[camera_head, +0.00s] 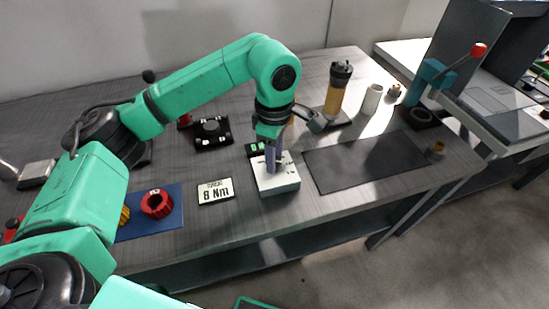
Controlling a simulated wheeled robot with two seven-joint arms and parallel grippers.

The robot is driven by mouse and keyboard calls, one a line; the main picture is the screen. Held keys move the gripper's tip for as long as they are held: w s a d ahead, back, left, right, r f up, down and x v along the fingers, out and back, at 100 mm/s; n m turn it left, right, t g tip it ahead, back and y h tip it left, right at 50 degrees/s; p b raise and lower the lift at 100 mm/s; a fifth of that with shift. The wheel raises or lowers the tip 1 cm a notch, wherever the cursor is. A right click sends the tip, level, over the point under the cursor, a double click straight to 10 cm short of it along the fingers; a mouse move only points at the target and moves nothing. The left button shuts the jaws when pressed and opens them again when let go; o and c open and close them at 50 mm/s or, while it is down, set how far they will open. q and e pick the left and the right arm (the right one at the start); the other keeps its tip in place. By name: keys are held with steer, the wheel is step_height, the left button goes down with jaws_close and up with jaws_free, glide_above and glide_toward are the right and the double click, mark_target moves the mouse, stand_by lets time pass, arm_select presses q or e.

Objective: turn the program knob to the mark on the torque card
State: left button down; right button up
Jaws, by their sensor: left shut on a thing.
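The torque card (215,191) lies flat on the table and reads "TORQUE 8 Nm". To its right stands a white box (283,185) with small dark marks on its top. A small dark display with green digits (256,149) is at the box's back left. My left gripper (273,166) points down onto the top of the box. It is shut on the program knob, which its fingers mostly hide. I cannot read the knob's pointer or the scale. My right gripper is not in view.
A dark mat (367,162) lies right of the box. Behind stand an amber cylinder (337,92), a white cup (371,99) and a black fixture (211,132). A red-knobbed lever press (436,77) stands at right.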

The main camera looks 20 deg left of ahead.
arm_select(q)
steer(key=shift+w+r, duration=0.1)
steer(key=shift+r, duration=0.1)
stand_by(0.4)
steer(key=c, duration=0.5)
jaws_free()
steer(key=shift+f, duration=0.1)
step_height(320, 180, up, 15)
steer(key=shift+f+p, duration=0.2)
steer(key=shift+p, duration=0.6)
